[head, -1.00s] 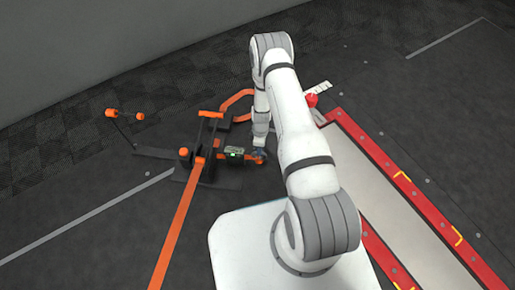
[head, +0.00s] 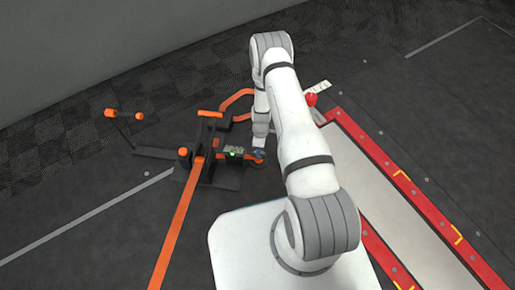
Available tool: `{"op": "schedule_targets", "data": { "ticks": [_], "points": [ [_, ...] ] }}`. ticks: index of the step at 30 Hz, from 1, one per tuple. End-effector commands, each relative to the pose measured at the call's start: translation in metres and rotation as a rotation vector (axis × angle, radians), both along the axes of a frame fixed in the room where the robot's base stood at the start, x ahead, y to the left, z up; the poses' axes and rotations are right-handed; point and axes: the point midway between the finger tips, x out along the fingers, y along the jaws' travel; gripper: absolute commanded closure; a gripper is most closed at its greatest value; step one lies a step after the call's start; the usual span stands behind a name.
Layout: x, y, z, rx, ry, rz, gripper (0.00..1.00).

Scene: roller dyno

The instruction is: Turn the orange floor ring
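An orange bent loop (head: 237,97) lies on the dark floor behind the black-and-orange floor device and runs partly behind my arm. I cannot tell for sure whether it is the floor ring. The device has a black box with a small green light (head: 232,154), and a small orange part (head: 249,158) at the box's right end. My gripper (head: 258,156) points down at that end, very close to the orange part. Contact cannot be made out. Its fingers are too small and dark to show whether they are open or shut.
An orange strap (head: 176,228) runs from the device toward the front. A thin stand with an orange-tipped bar (head: 124,115) is at the left. A red knob (head: 311,99) and a red-framed roller bed (head: 385,165) lie right of my arm. Floor at far left is clear.

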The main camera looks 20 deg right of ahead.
Motion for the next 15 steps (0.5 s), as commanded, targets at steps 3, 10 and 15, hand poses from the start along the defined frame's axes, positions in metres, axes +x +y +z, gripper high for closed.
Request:
{"op": "schedule_targets", "data": {
  "ticks": [3,10,15],
  "points": [
    [0.001,0.000,0.000,0.000,-0.003,0.001,0.64],
    [0.006,-0.002,0.024,0.000,-0.006,0.001,0.64],
    [0.010,-0.004,0.055,-0.001,-0.005,0.001,0.64]
  ]
}}
